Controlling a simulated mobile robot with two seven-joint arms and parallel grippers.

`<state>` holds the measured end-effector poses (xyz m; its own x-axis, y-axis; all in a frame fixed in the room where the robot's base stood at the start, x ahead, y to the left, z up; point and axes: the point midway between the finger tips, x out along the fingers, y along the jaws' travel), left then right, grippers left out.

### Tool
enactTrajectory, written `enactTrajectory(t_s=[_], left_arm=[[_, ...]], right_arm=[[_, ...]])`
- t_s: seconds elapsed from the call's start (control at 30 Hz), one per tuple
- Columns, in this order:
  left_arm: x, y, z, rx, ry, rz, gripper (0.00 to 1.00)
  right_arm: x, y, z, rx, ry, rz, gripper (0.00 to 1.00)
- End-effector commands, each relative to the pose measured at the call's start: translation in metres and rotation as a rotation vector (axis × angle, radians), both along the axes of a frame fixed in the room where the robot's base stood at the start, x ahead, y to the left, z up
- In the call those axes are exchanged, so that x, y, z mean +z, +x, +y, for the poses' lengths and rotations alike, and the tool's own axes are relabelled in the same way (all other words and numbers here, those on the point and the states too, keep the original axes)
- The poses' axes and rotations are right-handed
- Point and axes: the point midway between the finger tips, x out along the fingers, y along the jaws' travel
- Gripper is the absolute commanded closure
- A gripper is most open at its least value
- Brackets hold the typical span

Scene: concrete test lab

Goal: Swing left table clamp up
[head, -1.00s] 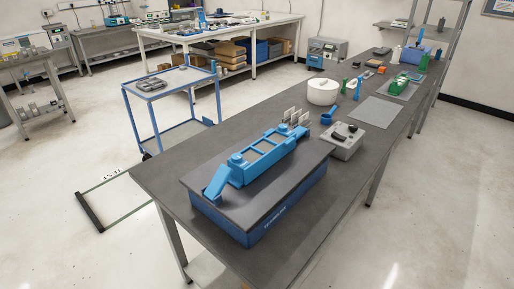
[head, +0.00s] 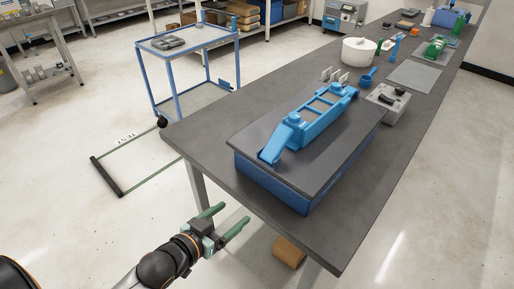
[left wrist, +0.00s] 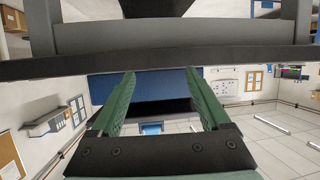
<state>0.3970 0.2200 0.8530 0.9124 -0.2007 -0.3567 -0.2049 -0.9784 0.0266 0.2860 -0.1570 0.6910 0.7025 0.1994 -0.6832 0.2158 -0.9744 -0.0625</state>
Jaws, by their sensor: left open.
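The blue clamp fixture (head: 318,118) lies on a dark plate (head: 330,150) on top of a blue base box (head: 275,187), near the close end of the table. At its near left end a blue clamp flap (head: 273,148) slopes down to the plate. My left gripper (head: 225,219) is open and empty, in front of the table's near edge and apart from the flap. Its green fingers also show in the left wrist view (left wrist: 160,76). My right gripper is not in view.
The dark tabletop (head: 205,138) is bare left of the base box. A grey control box (head: 386,102), a blue cup (head: 367,79) and a white round tub (head: 358,51) stand beyond. A blue cart (head: 190,43) stands at the left. A brown box (head: 288,251) shows below the table.

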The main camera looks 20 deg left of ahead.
Motion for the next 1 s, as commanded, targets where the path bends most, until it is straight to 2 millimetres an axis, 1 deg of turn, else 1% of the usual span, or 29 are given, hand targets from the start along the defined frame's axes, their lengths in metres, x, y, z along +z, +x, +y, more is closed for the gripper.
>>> enactTrajectory(t_s=[0.03, 0.07, 0.1, 0.13, 0.2, 0.3, 0.4, 0.57, 0.87, 1.0], left_arm=[[0.022, 0.014, 0.002, -0.023, -0.007, -0.09, 0.2], [0.04, 0.019, 0.001, -0.035, -0.017, -0.133, 0.2], [0.063, 0.024, 0.0, -0.053, -0.03, -0.187, 0.2], [0.079, 0.025, -0.002, -0.066, -0.039, -0.224, 0.2], [0.109, 0.025, -0.007, -0.096, -0.054, -0.29, 0.2], [0.136, 0.022, -0.013, -0.126, -0.071, -0.344, 0.2], [0.147, 0.022, -0.016, -0.137, -0.079, -0.362, 0.2], [0.148, 0.031, -0.018, -0.134, -0.082, -0.363, 0.2], [0.149, 0.067, -0.032, -0.135, -0.08, -0.364, 0.2], [0.148, 0.087, -0.039, -0.134, -0.08, -0.362, 0.2]], right_arm=[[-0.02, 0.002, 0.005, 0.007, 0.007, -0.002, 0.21], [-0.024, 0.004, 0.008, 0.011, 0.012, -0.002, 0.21], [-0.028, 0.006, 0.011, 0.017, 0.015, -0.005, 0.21], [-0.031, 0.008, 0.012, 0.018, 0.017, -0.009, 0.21], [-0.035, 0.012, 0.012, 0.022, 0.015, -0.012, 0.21], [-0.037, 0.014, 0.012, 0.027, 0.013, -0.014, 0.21], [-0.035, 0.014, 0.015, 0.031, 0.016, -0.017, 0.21], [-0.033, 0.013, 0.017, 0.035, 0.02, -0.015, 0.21], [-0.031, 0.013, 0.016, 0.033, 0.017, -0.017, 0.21], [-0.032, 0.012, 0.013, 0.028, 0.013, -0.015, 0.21]])
